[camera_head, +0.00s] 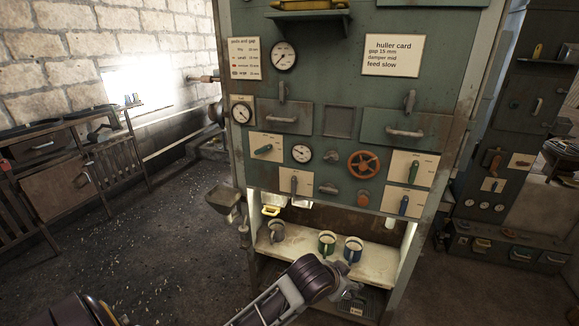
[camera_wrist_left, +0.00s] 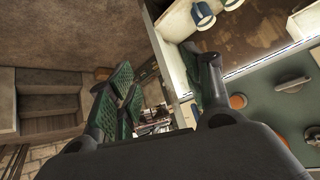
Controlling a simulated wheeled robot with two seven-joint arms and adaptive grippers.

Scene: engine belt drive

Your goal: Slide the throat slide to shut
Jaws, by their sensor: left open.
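The green machine cabinet (camera_head: 345,95) carries several lever plates: a green lever (camera_head: 265,150) at left, a grey lever (camera_head: 294,183) below it, a green lever (camera_head: 413,171) and a blue lever (camera_head: 404,205) at right. No readable label marks which part is the throat slide, so I cannot tell it or its position. My left gripper (camera_head: 351,297) is low in front of the cabinet's open shelf, below the levers, apart from them. In the left wrist view, its two green-padded fingers (camera_wrist_left: 165,88) are spread with nothing between them. My right gripper is not in view.
Mugs stand on the shelf (camera_head: 300,243): a grey one (camera_head: 276,231), a green one (camera_head: 327,243) and a blue one (camera_head: 352,249). An orange handwheel (camera_head: 363,164) sits mid-panel. A metal chute (camera_head: 228,199) juts from the cabinet's left side. The floor at left is open.

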